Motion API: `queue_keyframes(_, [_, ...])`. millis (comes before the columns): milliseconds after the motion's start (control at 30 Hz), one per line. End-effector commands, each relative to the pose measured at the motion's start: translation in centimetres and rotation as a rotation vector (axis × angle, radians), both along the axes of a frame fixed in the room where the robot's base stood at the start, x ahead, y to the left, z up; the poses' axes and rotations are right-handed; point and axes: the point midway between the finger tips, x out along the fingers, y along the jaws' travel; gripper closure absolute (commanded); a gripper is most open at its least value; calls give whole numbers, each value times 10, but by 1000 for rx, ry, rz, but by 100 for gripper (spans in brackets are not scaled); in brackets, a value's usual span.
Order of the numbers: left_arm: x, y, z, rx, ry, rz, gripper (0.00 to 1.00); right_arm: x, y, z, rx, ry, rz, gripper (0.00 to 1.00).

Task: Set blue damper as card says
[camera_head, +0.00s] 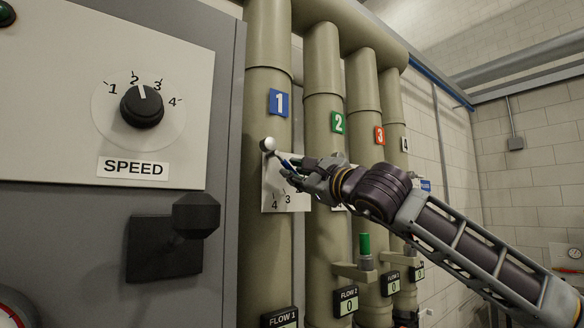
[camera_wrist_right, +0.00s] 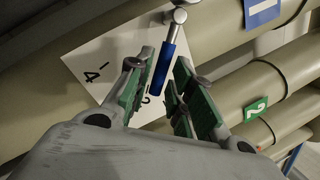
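The blue damper handle (camera_head: 285,161) is on the pipe marked with a blue 1 sign, attached to a silver pivot (camera_head: 268,145). Behind it is a white scale plate (camera_head: 268,195) whose 4 and 3 are readable in the head view; my gripper hides the rest. The handle slants down and right from the pivot. My right gripper (camera_head: 289,172) is at the handle. In the right wrist view the blue handle (camera_wrist_right: 165,68) reaches between the two green-padded fingers (camera_wrist_right: 160,92), with gaps beside it. The card is not identifiable. My left gripper is not in view.
Pipes with green 2 (camera_head: 338,123), red 3 (camera_head: 379,136) and white 4 signs stand to the right. A green handle (camera_head: 365,244) stands upright lower down. A grey cabinet with a SPEED knob (camera_head: 142,106) and a dark lever knob (camera_head: 196,215) is close on the left.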

Motion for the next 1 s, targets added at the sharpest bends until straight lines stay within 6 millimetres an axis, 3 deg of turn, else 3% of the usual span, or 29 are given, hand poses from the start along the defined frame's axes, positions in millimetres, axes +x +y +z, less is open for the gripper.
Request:
queue_keyframes(300, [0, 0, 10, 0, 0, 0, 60, 15, 11, 6, 0, 0, 0, 78])
queue_keyframes(667, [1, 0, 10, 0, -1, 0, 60, 17, 12, 6, 0, 0, 0, 78])
queue_keyframes(867, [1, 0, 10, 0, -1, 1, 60, 17, 12, 5, 0, 0, 0, 100])
queue_keyframes(1000, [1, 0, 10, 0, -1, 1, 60, 17, 12, 5, 0, 0, 0, 100])
